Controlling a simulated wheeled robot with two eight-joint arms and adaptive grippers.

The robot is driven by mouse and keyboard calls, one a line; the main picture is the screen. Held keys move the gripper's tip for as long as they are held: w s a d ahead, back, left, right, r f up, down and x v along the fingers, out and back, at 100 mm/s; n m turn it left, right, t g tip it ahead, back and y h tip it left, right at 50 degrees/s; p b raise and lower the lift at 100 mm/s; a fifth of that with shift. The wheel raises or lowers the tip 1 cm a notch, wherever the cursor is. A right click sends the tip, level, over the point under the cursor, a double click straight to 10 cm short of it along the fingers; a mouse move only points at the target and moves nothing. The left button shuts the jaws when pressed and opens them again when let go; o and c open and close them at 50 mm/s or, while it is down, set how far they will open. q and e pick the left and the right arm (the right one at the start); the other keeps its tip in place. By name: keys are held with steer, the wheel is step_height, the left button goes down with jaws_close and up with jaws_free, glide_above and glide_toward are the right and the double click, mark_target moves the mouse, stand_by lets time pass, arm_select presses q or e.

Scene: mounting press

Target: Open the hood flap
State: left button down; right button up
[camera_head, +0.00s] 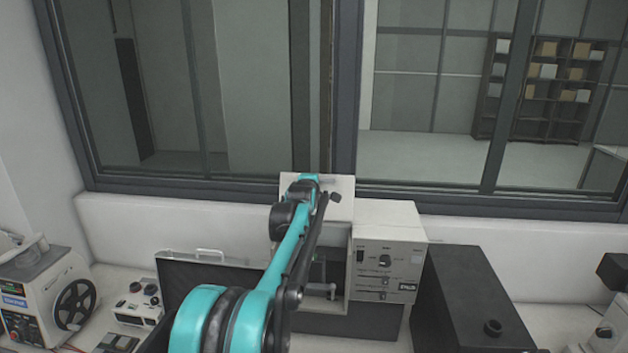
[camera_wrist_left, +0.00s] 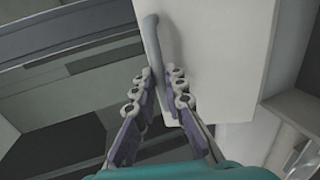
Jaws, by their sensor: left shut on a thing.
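The mounting press (camera_head: 390,225) is a pale box with a control panel, standing at the middle of the bench. Its hood flap (camera_head: 343,208) is a white plate, swung up above the open front on the press's left side. My left arm reaches over to the flap, and my left gripper (camera_head: 318,193) is at its upper part. In the left wrist view, my left gripper (camera_wrist_left: 160,78) has its fingers on either side of the grey bar handle (camera_wrist_left: 158,45) of the flap (camera_wrist_left: 215,50), shut on it. My right gripper is not in view.
A dark open case (camera_head: 205,256) lies left of the press, partly behind my arm. A black box (camera_head: 465,300) stands close on the right. A machine with a handwheel (camera_head: 75,305) is at the far left. A window (camera_head: 330,100) rises behind the bench.

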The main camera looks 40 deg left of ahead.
arm_select(q)
steer(key=shift+w+a+r, duration=0.15)
steer(key=shift+a+r, duration=0.05)
steer(key=shift+r, duration=0.45)
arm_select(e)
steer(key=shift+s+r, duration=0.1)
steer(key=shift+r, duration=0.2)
arm_select(q)
steer(key=c, duration=1.6)
jaws_free()
steer(key=shift+w+f, duration=0.15)
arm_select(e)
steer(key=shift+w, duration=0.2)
arm_select(q)
steer(key=v, duration=1.2)
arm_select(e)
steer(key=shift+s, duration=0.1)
arm_select(q)
steer(key=shift+f, duration=0.1)
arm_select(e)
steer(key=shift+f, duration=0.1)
